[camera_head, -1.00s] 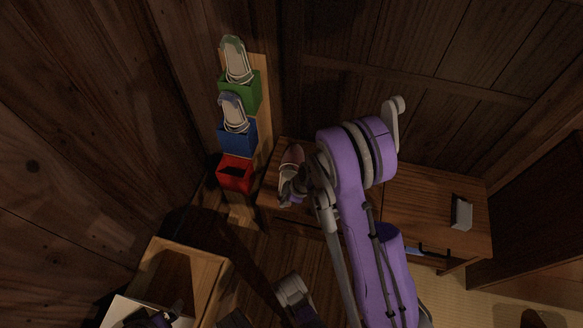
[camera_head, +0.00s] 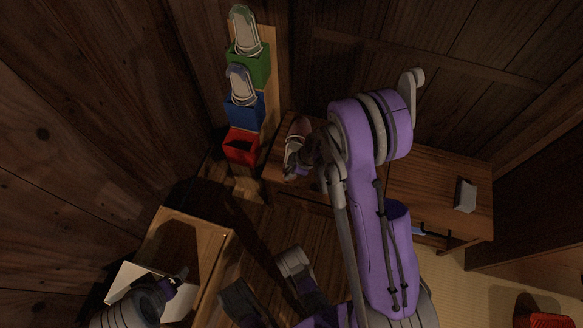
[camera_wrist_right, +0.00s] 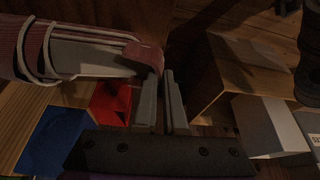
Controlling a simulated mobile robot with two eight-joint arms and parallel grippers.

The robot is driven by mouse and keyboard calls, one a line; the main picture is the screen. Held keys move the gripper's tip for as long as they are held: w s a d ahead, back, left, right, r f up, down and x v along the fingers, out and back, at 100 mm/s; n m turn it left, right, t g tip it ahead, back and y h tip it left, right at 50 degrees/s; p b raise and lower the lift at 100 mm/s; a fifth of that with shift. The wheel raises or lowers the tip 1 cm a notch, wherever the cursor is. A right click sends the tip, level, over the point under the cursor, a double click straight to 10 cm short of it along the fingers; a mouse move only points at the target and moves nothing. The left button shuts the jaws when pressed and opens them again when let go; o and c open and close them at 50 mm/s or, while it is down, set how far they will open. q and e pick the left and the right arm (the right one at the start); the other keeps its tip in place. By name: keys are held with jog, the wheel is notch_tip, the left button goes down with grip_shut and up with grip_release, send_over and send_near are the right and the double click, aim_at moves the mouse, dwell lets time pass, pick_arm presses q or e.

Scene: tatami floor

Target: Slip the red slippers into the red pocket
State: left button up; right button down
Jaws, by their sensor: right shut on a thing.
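The red slippers (camera_head: 297,137), pinkish-red with pale edges, are held by my right gripper (camera_head: 297,170) to the right of the red pocket. They fill the upper left of the right wrist view (camera_wrist_right: 85,52), with the red end beside the fingertips (camera_wrist_right: 160,78). The red pocket (camera_head: 239,157) is an empty-looking, open-topped box, lowest on a wooden board. It also shows in the right wrist view (camera_wrist_right: 108,104), below the slippers and apart from them. My left gripper (camera_head: 176,283) is at lower left by a white box; its jaws are too dark to judge.
Above the red pocket, blue (camera_head: 244,112) and green (camera_head: 250,68) pockets each hold slippers. A wooden bench (camera_head: 430,175) stands along the back wall with a small pale object (camera_head: 465,196). A wooden cabinet (camera_head: 200,232) and a white box (camera_head: 125,280) stand at lower left.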

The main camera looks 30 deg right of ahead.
notch_tip(320, 180, up, 8)
jog(key=shift+r+p, duration=0.1)
jog(key=shift+p, duration=1.05)
jog(key=shift+w+a+r, duration=0.15)
jog(key=shift+w+r, duration=0.1)
jog(key=shift+r, duration=0.05)
jog(key=w+a+r+m+h, duration=0.1)
jog(key=w+a+r+m, duration=0.15)
jog(key=r, duration=0.35)
jog(key=w+a+r+m+t+h, duration=0.1)
jog(key=w+a+r+m, duration=0.15)
jog(key=r, duration=0.35)
jog(key=w+a+r+m+h, duration=0.1)
jog(key=w+a+r+m, duration=0.15)
jog(key=r+m, duration=0.2)
pick_arm(q)
notch_tip(320, 180, up, 26)
jog(key=w+t+p, duration=0.1)
jog(key=p, duration=1.8)
jog(key=shift+f+p, duration=0.15)
jog(key=shift+p, duration=0.2)
pick_arm(e)
jog(key=w+v, duration=0.2)
jog(key=v, duration=0.9)
jog(key=shift+d+r, duration=0.25)
jog(key=shift+r, duration=0.05)
jog(key=shift+s, duration=0.1)
